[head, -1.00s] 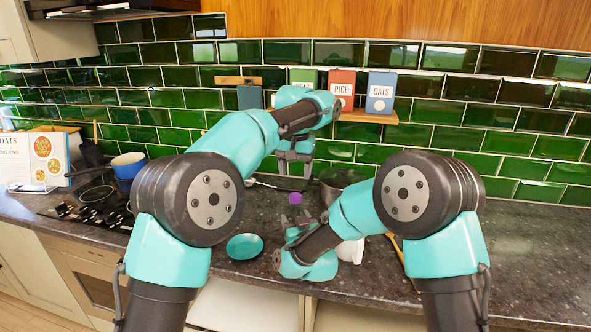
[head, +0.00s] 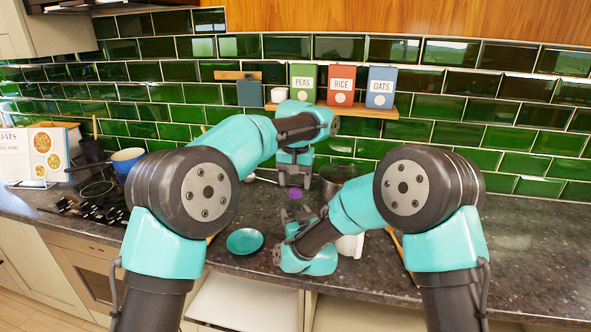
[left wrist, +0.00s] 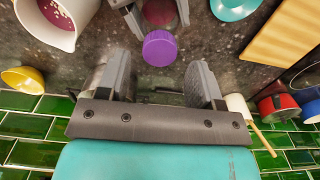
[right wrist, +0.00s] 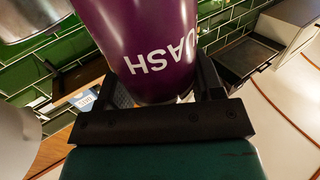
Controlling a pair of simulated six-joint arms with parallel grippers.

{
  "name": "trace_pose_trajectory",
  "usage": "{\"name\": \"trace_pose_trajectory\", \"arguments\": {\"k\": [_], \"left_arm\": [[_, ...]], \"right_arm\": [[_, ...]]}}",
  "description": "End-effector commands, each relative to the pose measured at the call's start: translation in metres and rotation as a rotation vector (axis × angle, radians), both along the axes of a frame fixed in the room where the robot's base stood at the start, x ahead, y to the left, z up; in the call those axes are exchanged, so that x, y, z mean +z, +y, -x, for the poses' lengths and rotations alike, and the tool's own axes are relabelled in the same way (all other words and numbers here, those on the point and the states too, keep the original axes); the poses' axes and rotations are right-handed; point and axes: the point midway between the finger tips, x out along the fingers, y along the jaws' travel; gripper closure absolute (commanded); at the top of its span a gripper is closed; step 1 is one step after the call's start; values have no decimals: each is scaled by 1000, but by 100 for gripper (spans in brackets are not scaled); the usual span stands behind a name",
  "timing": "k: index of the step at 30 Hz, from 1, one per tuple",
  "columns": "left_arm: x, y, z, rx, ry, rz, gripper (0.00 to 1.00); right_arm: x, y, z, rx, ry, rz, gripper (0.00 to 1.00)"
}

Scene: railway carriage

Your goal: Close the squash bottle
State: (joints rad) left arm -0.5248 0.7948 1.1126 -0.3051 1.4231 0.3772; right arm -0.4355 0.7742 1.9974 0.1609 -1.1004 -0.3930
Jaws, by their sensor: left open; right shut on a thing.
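The squash bottle (right wrist: 150,40) is dark purple with white lettering. My right gripper (right wrist: 163,88) is shut on it; in the head view this gripper (head: 300,215) is low over the counter. The bright purple cap (left wrist: 160,48) shows at the bottle's end in the left wrist view; how firmly it sits is unclear. The cap (head: 295,194) also shows in the head view, just below my left gripper (head: 294,182). In the left wrist view my left gripper (left wrist: 162,75) is open, its fingers either side of the cap's line and apart from it. Most of the bottle is hidden in the head view.
A teal plate (head: 244,241) lies left of my right gripper. A steel pot (head: 338,174) stands behind, and a white pot (left wrist: 50,18) is close by. A wooden board (left wrist: 285,35) lies nearby. A shelf (head: 365,111) holds tins at the back.

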Motion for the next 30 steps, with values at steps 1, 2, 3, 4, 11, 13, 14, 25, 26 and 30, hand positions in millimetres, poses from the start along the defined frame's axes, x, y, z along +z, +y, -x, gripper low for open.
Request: {"name": "trace_pose_trajectory", "arguments": {"k": [1, 2, 3, 4, 11, 13, 14, 25, 26, 30], "left_arm": [[-8, 0, 1, 0, 2, 0, 40], [-11, 0, 0, 0, 2, -1, 40], [-16, 0, 0, 0, 1, -1, 40], [-19, 0, 0, 0, 1, 0, 40], [-31, 0, 0, 0, -1, 0, 40], [-31, 0, 0, 0, -1, 0, 40], [-31, 0, 0, 0, -1, 0, 40], [-31, 0, 0, 0, -1, 1, 63], [-31, 0, 0, 0, -1, 1, 66], [-31, 0, 0, 0, -1, 1, 79]], "right_arm": [[0, 0, 0, 0, 0, 0, 100], [0, 0, 0, 0, 0, 0, 100], [0, 0, 0, 0, 0, 0, 100], [0, 0, 0, 0, 0, 0, 100], [0, 0, 0, 0, -1, 0, 100], [0, 0, 0, 0, -1, 0, 100], [0, 0, 0, 0, 0, 0, 100], [0, 0, 0, 0, -1, 0, 100], [0, 0, 0, 0, -1, 0, 100], [0, 0, 0, 0, 0, 0, 100]]}}
